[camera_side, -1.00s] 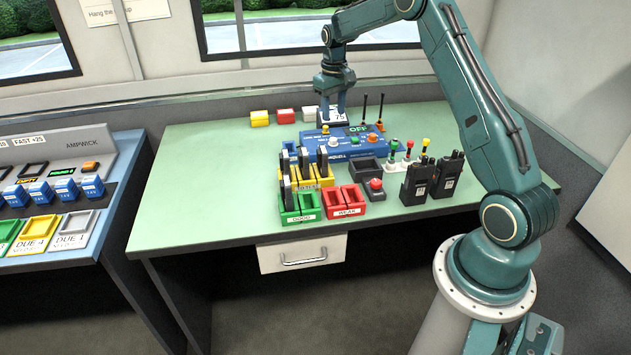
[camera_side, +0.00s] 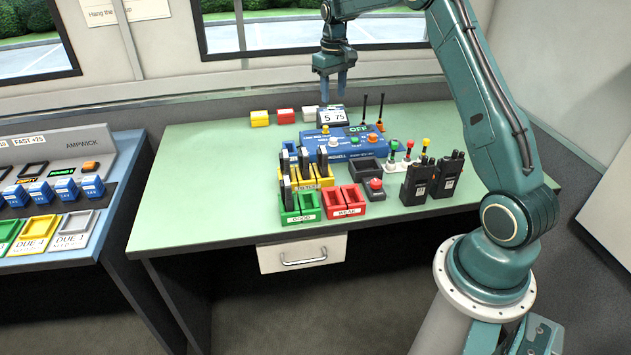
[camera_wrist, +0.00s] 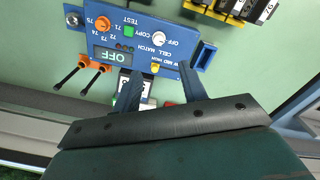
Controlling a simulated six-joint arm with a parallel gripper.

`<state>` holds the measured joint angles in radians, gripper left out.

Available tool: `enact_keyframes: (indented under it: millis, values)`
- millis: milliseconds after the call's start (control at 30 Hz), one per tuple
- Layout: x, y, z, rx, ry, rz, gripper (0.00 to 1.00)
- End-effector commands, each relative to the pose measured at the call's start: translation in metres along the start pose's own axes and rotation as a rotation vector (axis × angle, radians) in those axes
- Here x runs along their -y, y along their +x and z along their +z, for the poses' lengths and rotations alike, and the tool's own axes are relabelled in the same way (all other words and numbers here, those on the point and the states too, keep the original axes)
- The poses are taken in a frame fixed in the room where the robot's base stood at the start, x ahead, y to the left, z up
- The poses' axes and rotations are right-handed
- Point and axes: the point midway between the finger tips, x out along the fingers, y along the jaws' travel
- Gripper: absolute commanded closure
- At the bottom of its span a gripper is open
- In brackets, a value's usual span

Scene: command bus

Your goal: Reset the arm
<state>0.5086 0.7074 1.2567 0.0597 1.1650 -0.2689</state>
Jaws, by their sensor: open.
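My gripper (camera_side: 334,86) hangs pointing down above the back of the green table (camera_side: 200,190). It is open, with nothing between its fingers in the side view.
Yellow, red and white blocks (camera_side: 259,118) lie at the back left. Green, yellow and red bins (camera_side: 300,206) and two black radios (camera_side: 447,172) stand in front of the tester. A blue console (camera_side: 60,200) is at left. The table's left part is clear.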

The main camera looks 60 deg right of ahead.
Motion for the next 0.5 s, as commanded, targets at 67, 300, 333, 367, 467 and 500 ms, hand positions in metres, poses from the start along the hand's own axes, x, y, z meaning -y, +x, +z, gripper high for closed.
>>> enact_keyframes:
  millis: [67,300,333,367,467,500]
  values:
    - [0.005,-0.008,0.003,-0.009,-0.006,0.002,0.58]
    - [0.034,-0.046,0.023,-0.052,-0.032,0.007,0.58]
    - [0.039,-0.052,0.027,-0.060,-0.036,0.008,0.58]
    - [0.043,-0.057,0.032,-0.066,-0.040,0.009,0.58]
    - [0.059,-0.076,0.047,-0.092,-0.055,0.011,0.58]
    - [0.065,-0.083,0.054,-0.102,-0.060,0.011,0.58]
